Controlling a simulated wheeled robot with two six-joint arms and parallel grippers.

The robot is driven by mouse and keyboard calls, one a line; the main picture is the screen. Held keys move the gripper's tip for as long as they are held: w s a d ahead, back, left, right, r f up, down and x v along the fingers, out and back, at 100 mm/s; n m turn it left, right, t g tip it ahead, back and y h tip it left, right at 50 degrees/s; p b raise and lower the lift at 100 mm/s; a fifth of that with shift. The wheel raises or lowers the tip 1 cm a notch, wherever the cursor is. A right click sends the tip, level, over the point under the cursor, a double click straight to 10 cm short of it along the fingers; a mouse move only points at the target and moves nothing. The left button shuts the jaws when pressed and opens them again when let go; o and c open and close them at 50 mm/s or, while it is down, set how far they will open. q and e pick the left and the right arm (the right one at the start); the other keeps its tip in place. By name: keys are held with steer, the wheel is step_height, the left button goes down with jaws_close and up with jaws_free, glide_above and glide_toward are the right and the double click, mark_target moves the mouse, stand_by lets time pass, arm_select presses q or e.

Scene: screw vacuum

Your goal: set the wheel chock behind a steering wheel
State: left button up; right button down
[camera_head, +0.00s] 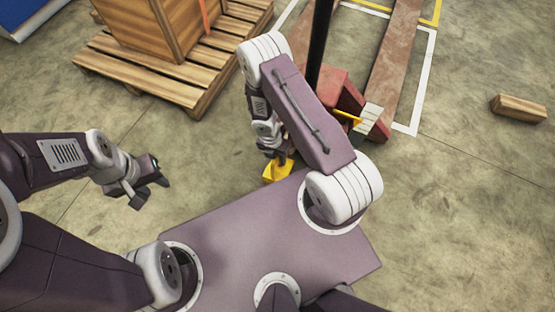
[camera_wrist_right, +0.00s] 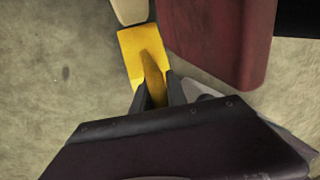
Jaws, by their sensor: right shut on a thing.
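The yellow wheel chock (camera_head: 275,173) is on or just above the floor, in front of the red pallet truck (camera_head: 334,84). My right gripper (camera_head: 284,158) is shut on it from above. In the right wrist view the chock (camera_wrist_right: 136,42) is held by its upright rib between the fingers (camera_wrist_right: 156,94). A cream-coloured wheel (camera_wrist_right: 130,10) shows just beyond the chock's far end, very near or touching it. The truck's red body (camera_wrist_right: 222,38) is to the right. My left gripper (camera_head: 150,196) is open and empty above the floor.
A wooden pallet (camera_head: 150,80) carrying a wooden crate (camera_head: 150,30) stands at the upper left. The truck's black handle (camera_head: 320,40) rises behind my right arm. A wooden block (camera_head: 518,108) lies at the right. Floor between left gripper and pallet is clear.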

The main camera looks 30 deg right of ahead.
arm_select(q)
steer(key=shift+w+f+b, duration=0.2)
steer(key=shift+f+b, duration=0.25)
steer(key=shift+f, duration=0.05)
steer(key=shift+w+f+b, duration=0.2)
steer(key=shift+f+b, duration=0.25)
arm_select(e)
steer(key=shift+w+d+f, duration=0.4)
steer(key=shift+d+f, duration=0.05)
steer(key=shift+f, duration=0.3)
steer(key=c, duration=1.3)
jaws_free()
steer(key=shift+f, duration=0.15)
arm_select(q)
steer(key=shift+f, duration=0.1)
